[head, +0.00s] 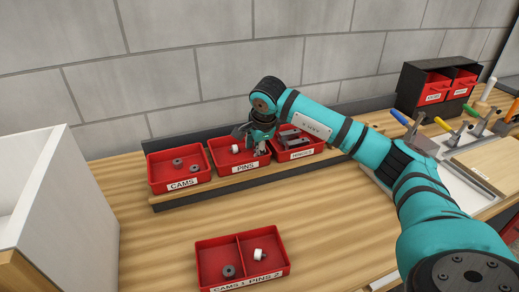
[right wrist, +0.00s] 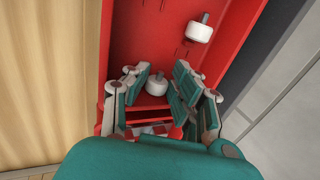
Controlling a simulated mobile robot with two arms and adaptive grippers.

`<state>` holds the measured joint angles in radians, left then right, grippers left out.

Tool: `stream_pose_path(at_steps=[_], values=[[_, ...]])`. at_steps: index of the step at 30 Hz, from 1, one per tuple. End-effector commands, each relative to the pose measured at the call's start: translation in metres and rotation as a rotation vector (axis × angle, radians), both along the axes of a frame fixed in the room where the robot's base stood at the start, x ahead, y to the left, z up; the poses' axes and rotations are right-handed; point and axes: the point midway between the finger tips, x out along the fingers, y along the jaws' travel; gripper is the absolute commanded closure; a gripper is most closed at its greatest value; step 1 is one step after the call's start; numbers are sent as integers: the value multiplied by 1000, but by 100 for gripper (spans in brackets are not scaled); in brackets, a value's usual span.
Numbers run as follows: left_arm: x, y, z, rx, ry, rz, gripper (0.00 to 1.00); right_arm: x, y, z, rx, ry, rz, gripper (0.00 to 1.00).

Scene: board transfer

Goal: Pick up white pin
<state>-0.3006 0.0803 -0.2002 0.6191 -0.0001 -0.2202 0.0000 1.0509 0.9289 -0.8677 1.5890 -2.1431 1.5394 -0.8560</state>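The red PINS bin (head: 224,162) stands in the middle of a row of bins. One white pin (head: 235,149) shows at its left side in the head view. In the right wrist view, one white pin (right wrist: 198,31) lies near the bin's wall, and another white pin (right wrist: 157,85) sits between the fingers, with its grey stem up. My right gripper (head: 260,150) reaches down into the right part of the PINS bin. In the right wrist view its fingers (right wrist: 160,88) are spread on both sides of the second pin, with gaps visible. My left gripper is out of view.
A red CAMS bin (head: 160,184) is at left, and a red bin of grey parts (head: 311,148) at right. In front, a divided red tray (head: 204,274) holds a grey cam and a white pin. A white box (head: 62,195) stands at far left.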

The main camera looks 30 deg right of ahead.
Motion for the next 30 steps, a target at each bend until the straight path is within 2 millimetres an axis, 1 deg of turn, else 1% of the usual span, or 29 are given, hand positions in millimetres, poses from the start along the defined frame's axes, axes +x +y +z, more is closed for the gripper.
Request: stream_pose_path(at_steps=[1,9,14,19,23,24,30], values=[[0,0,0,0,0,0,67,-1,0,-3,-1,6,0,89],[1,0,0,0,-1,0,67,-2,0,-4,-1,9,0,89],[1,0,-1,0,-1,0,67,-2,0,-1,-1,9,0,89],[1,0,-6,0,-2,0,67,-1,0,14,0,5,1,89],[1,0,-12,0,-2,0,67,0,0,35,0,0,0,89],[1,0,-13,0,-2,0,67,-8,4,32,-1,5,3,89],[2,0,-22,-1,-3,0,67,-40,22,36,-2,3,3,89]])
